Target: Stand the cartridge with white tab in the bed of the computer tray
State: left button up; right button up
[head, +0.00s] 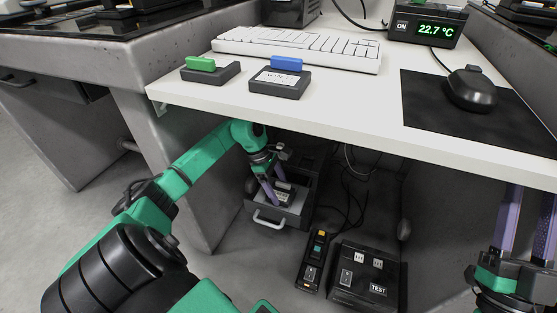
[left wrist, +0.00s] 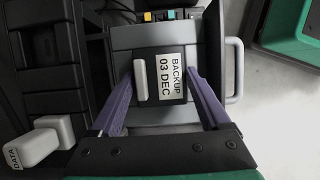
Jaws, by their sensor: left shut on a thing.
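The cartridge with white tab (left wrist: 170,76) is dark, with a white label reading "BACKUP 03 DEC" and a white tab (left wrist: 140,80) along one side. My left gripper (left wrist: 161,75) is shut on it, one purple finger at each side. In the head view my left gripper (head: 278,186) reaches under the table, over the computer tray (head: 262,212), a grey drawer with a pale handle. The cartridge is at the tray bed; whether it touches the bed I cannot tell. My right gripper (head: 529,205) is open and empty at the right edge, its fingers partly against the table edge.
On the white table (head: 330,118) lie a green-tabbed cartridge (head: 210,71), a blue-tabbed cartridge (head: 280,82), a keyboard (head: 300,48) and a mouse (head: 472,88). On the floor are a power strip (head: 313,262) and a TEST box (head: 366,277). Cables hang behind the tray.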

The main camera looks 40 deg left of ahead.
pick_arm(q)
jog(key=shift+f+b, duration=0.35)
jog(key=shift+f, duration=0.1)
pick_arm(e)
jog(key=shift+f, duration=0.35)
pick_arm(q)
jog(key=o, duration=1.2)
jog(key=shift+o, duration=0.2)
